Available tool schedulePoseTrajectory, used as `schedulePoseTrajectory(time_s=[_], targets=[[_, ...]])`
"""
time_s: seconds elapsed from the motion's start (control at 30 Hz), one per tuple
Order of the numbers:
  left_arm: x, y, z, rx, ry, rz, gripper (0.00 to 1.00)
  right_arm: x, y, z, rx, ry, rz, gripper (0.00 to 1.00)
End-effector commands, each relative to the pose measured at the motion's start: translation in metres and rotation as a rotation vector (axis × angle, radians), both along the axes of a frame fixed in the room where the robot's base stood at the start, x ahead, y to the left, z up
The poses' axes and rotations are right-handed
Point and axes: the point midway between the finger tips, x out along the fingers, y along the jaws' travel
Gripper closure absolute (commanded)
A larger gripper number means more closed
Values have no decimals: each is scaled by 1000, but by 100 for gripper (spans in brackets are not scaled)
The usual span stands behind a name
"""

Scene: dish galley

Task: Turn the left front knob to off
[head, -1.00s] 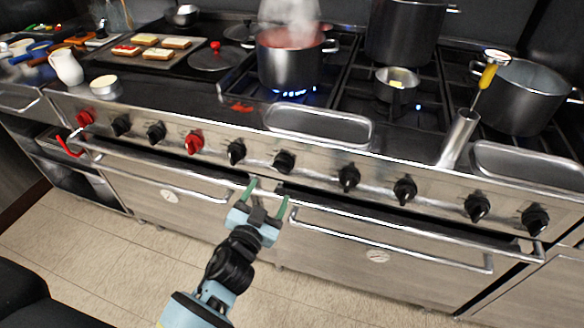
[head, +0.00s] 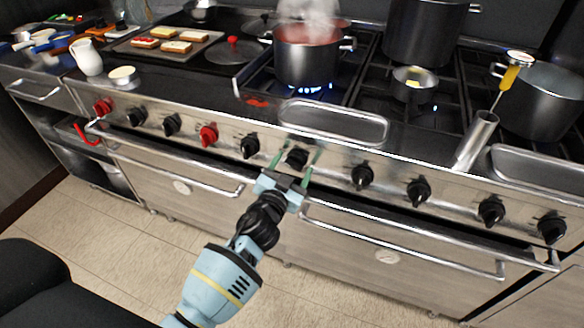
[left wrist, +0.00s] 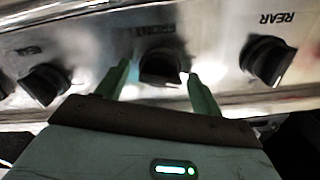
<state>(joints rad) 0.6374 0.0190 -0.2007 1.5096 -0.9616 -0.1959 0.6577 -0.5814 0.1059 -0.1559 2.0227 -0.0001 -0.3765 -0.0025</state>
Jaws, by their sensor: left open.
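My left gripper (head: 295,162) is open, its two green fingers on either side of a black knob (head: 297,158) on the stove's front panel. In the left wrist view this knob (left wrist: 162,66) sits between the fingertips under a label reading FRONT. Any contact with the fingers cannot be made out. Neighbouring black knobs stand to its left (head: 250,145) and right (head: 362,176). In the left wrist view the knob on the right (left wrist: 267,60) is labelled REAR. Blue flames show under a steaming pot (head: 305,62). My right gripper is not in view.
Oven door handles (head: 400,233) run below the knob panel. Red knobs (head: 208,134) sit further left. A small pan (head: 413,90) stands over a blue flame. The floor in front is clear.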

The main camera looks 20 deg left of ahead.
Motion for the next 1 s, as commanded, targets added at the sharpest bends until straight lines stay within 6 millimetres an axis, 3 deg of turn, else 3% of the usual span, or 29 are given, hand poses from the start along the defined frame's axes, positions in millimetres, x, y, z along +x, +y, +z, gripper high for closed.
schedulePoseTrajectory(time_s=[0.23, 0.6, 1.0], targets=[[1, 0, 0, 0, 0, 0, 33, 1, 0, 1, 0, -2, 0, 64], [0, 0, 0, 0, 0, 0, 77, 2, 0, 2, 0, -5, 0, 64], [0, 0, 0, 94, -3, 0, 77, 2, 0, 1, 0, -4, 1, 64]])
